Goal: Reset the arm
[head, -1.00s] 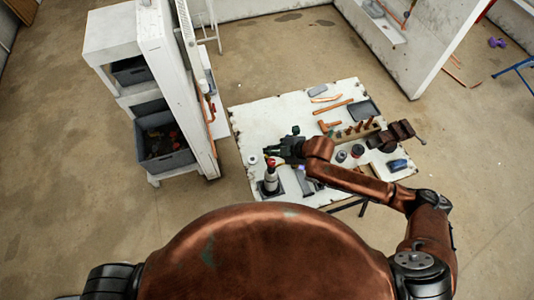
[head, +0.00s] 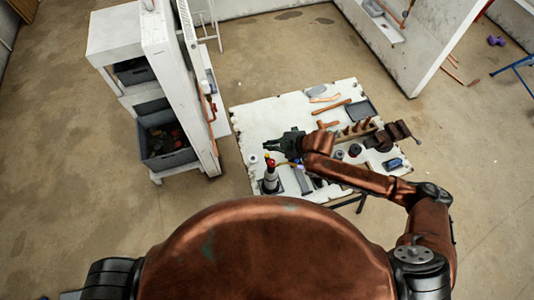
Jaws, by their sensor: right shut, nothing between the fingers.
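My right gripper (head: 268,147) is dark and shut, with nothing in it. It is above the white worktable (head: 262,118), pointing left, on the copper-coloured right arm that comes in from the right. A bottle-like torch (head: 270,178) with a red part near its top stands upright on the table, just below the gripper in the picture. The gripper looks apart from it. My left gripper is not in view.
The table holds a wooden rack with pegs (head: 357,132), a dark vise (head: 397,133), a grey tray (head: 361,110), copper pipes (head: 333,107) and a blue item (head: 393,164). A white shelf unit (head: 115,32) with a dark bin (head: 168,152) stands left.

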